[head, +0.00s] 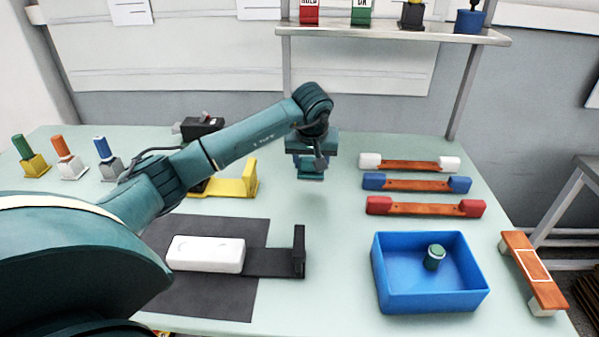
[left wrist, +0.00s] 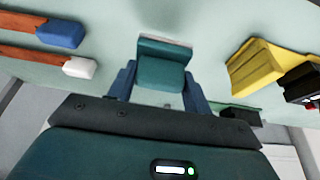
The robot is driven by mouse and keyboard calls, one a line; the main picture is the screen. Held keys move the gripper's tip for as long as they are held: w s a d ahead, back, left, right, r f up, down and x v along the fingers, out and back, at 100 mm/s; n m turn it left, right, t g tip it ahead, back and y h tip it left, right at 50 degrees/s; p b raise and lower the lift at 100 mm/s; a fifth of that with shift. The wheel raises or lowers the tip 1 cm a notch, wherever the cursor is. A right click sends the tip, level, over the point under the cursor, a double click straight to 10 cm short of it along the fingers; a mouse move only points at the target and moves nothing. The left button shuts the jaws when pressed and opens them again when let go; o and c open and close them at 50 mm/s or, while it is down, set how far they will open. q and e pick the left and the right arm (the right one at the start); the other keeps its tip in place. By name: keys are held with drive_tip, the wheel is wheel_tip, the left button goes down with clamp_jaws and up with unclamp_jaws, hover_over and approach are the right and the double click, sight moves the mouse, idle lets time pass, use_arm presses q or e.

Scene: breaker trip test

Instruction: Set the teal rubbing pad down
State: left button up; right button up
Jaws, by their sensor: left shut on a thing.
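The teal rubbing pad (left wrist: 162,72) is a block with a pale edge, held between the two fingers of my left gripper (left wrist: 160,92) in the left wrist view. In the head view my left gripper (head: 311,168) points down over the back middle of the table, and the pad (head: 310,177) shows small at its fingertips. A faint shadow lies on the table just in front of it, so the pad seems a little above the surface; I cannot tell the exact gap. My right gripper is not in view.
The pale green table (head: 335,270) is clear under and in front of the gripper. A yellow stand (head: 250,180) is close left; orange bars with white, blue and red ends (head: 425,208) lie right. A blue bin (head: 400,300) and dark mat (head: 215,300) are nearer.

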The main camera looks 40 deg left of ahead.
sight(311, 180)
use_arm(q)
wheel_tip(311, 180, down, 2)
drive_tip(key=shift+f, duration=1.85)
drive_tip(key=shift+f, duration=0.2)
drive_tip(key=o, duration=0.9)
drive_tip(key=shift+o, duration=0.2)
